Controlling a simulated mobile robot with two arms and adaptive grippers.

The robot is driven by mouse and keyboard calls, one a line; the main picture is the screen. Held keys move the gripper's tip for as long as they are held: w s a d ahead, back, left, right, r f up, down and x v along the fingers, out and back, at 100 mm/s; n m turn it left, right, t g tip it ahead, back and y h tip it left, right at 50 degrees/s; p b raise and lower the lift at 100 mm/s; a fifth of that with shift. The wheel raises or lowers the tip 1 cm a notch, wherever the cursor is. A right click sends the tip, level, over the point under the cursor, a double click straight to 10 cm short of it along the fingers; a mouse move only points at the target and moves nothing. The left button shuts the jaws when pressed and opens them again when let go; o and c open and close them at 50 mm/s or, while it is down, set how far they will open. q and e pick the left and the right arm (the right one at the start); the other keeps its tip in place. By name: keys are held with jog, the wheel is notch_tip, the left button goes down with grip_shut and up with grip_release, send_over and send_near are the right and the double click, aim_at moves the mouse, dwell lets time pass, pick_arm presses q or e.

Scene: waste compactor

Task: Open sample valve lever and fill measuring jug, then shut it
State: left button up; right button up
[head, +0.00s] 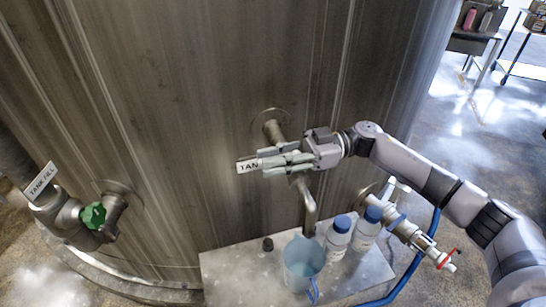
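The measuring jug (303,265), pale translucent blue and open at the top, stands upright on a metal stand (235,275) beside the tank. A curved metal spout (308,200) comes down from the tank's sample valve, with its end above or just behind the jug's rim. My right gripper (270,159) reaches in from the right and lies across the front of this valve, its fingers pointing left. My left gripper is out of view.
Two blue-capped bottles (338,238) (367,228) stand right of the jug, near a small dark cap (268,244). A red-handled valve (446,258) with a blue hose (408,280) is at right. A green-handled "TANK FILL" valve (93,215) is at left. The tank wall (220,80) stands behind.

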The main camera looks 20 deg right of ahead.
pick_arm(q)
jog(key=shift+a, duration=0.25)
pick_arm(e)
grip_shut()
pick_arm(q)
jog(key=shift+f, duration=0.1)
